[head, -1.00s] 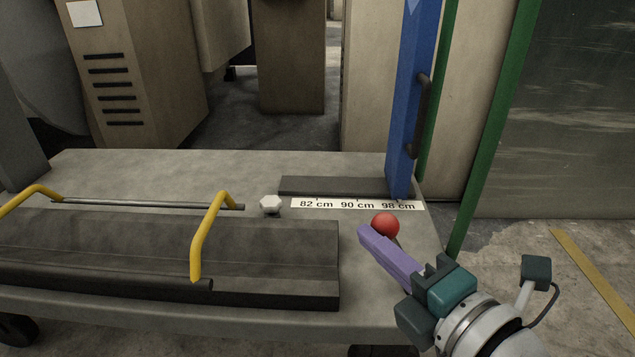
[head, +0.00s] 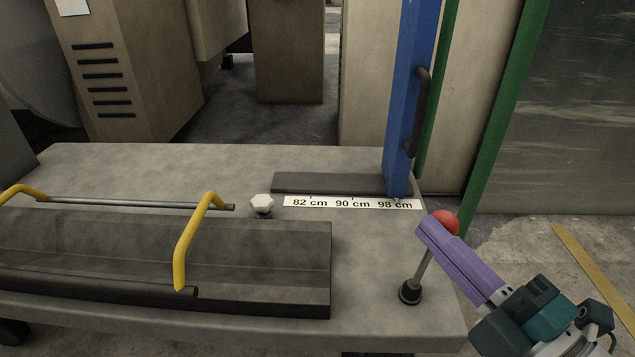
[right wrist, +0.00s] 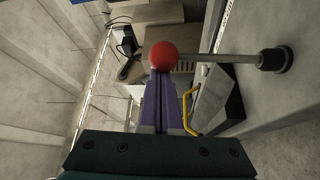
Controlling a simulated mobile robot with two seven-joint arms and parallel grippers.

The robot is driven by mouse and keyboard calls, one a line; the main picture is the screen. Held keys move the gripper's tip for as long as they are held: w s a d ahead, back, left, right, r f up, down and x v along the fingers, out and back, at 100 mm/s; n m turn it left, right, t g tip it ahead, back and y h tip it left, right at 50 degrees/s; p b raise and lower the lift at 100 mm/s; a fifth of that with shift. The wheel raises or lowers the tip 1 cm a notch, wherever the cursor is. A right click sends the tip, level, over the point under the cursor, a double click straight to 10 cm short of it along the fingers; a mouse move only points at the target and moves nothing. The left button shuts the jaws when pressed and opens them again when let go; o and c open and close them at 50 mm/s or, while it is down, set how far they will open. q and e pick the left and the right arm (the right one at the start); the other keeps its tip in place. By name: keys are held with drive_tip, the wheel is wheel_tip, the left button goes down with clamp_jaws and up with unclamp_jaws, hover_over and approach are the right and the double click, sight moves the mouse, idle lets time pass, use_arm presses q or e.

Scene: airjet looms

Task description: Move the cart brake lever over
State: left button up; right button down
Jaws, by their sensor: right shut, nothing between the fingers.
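The brake lever is a thin grey rod with a red ball knob (head: 445,222), rising from a dark round base (head: 410,292) at the cart's right front corner. In the head view it tilts to the right. My right gripper (head: 427,232) is shut and empty, its purple fingers at the left side of the knob, touching it or very close. In the right wrist view the knob (right wrist: 163,56) sits at the tips of the shut fingers, and the rod runs right to its base (right wrist: 275,59). My left gripper is not in view.
The grey cart top (head: 370,260) carries a dark trough (head: 270,260), yellow handles (head: 190,240), a white knob (head: 262,204) and a scale strip (head: 352,203). A blue post (head: 410,100) stands at the back right. Free floor lies right of the cart.

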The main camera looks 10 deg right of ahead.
drive_tip(key=shift+s+d+f, duration=0.1)
drive_tip(key=shift+s+d, duration=0.1)
drive_tip(key=shift+d, duration=0.4)
drive_tip(key=shift+s+d+f, duration=0.1)
drive_tip(key=shift+s+d, duration=0.05)
drive_tip(key=shift+d, duration=0.45)
drive_tip(key=shift+s+d+f, duration=0.15)
drive_tip(key=shift+d, duration=0.4)
drive_tip(key=shift+s+d+f, duration=0.15)
drive_tip(key=shift+d, duration=0.5)
drive_tip(key=shift+r, duration=0.1)
